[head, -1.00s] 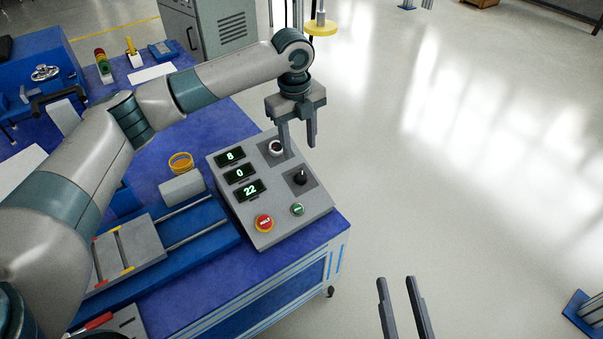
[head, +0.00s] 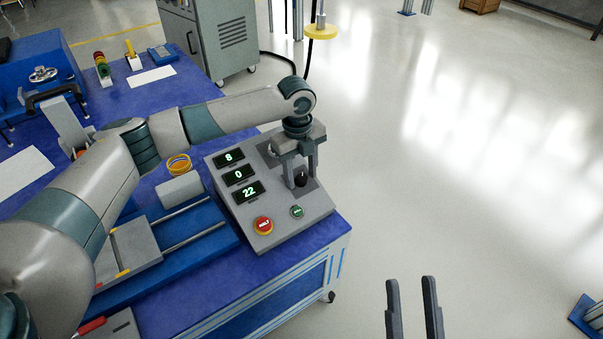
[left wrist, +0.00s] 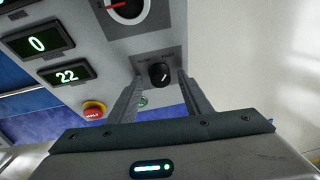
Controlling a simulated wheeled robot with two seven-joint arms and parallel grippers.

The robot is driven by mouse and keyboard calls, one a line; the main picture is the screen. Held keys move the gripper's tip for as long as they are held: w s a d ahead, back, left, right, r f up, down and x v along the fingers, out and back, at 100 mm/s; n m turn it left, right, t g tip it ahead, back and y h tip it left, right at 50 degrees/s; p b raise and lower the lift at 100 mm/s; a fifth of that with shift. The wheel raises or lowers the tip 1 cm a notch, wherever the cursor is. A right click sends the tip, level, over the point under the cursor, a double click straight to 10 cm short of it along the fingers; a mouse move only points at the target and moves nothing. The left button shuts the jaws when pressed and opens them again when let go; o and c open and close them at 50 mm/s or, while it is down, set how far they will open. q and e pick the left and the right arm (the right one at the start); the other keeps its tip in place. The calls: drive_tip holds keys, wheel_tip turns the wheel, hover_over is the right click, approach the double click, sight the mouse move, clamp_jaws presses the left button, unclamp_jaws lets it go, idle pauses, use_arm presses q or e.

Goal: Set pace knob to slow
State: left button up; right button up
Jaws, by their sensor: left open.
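The pace knob (head: 301,179) is a small black round knob on a dark square plate, on the right side of the grey control panel (head: 232,217). In the left wrist view the knob (left wrist: 159,75) has a pale pointer line tilted up and to the right, towards the right-hand label. The labels are small and blurred. My left gripper (head: 302,182) is open above the panel, with one finger on each side of the knob. In the wrist view both fingers seem apart from it. My right gripper (head: 412,282) is open and empty over the floor.
The panel carries three green displays (head: 238,175), a red HALT button (head: 263,225) and a green button (head: 297,212). A white dial with a red needle (left wrist: 127,8) is above the knob. The blue bench (head: 185,284) ends just right of the panel; open floor lies beyond.

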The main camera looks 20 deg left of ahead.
use_arm(q)
drive_tip(key=c, duration=1.1)
drive_tip(key=shift+o, duration=0.2)
